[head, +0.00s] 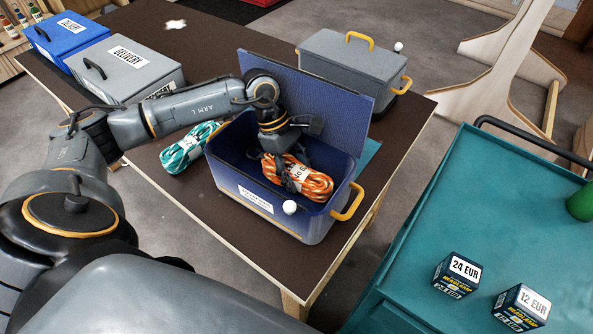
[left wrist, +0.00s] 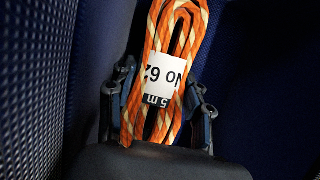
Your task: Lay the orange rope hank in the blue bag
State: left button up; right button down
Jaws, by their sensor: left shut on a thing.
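The orange rope hank (head: 308,181), with a white label, is inside the open blue bag (head: 329,218). My left gripper (head: 287,178) reaches down into the bag and is shut on the hank. In the left wrist view the hank (left wrist: 175,35) lies between the two fingers of my left gripper (left wrist: 162,110), with dark blue bag walls around it. Whether the hank touches the bag's floor is hard to tell. The bag's lid (head: 330,92) stands open behind it. My right gripper is not in view.
A teal rope hank (head: 187,150) lies on the brown table (head: 180,200) left of the bag. A grey box (head: 345,66) stands behind the lid. Grey and blue delivery boxes (head: 125,70) are at the back left. A teal cart (head: 480,215) with small boxes stands right.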

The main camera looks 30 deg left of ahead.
pick_arm(q)
jog(key=o, duration=1.5)
jog(key=v, duration=1.2)
jog(key=shift+s+f, duration=0.1)
